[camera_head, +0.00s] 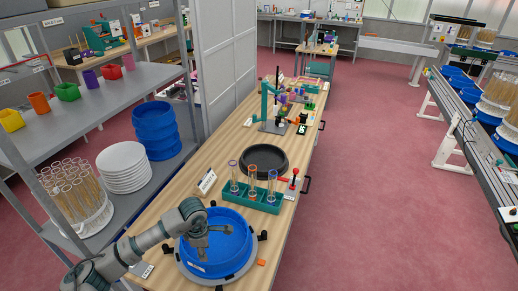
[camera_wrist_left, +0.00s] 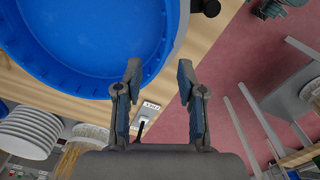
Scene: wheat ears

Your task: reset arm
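My left gripper (camera_head: 205,238) comes in from the left and is over the blue basin (camera_head: 238,262) in the head view. In the left wrist view, the fingers of my left gripper (camera_wrist_left: 159,78) are spread apart with nothing between them. The blue basin (camera_wrist_left: 90,50) fills the upper left of that view. The gripper looks above the basin's edge there; its height is hard to tell. My right arm and gripper do not show in either view.
A green rack (camera_head: 236,195) with three tubes and a black round dish (camera_head: 264,160) stand behind the basin. A shelf (camera_head: 140,190) at left holds white plates (camera_head: 123,168), stacked blue basins (camera_head: 155,130) and wheat tubes (camera_head: 75,188). Open red floor (camera_head: 400,220) lies right of the bench.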

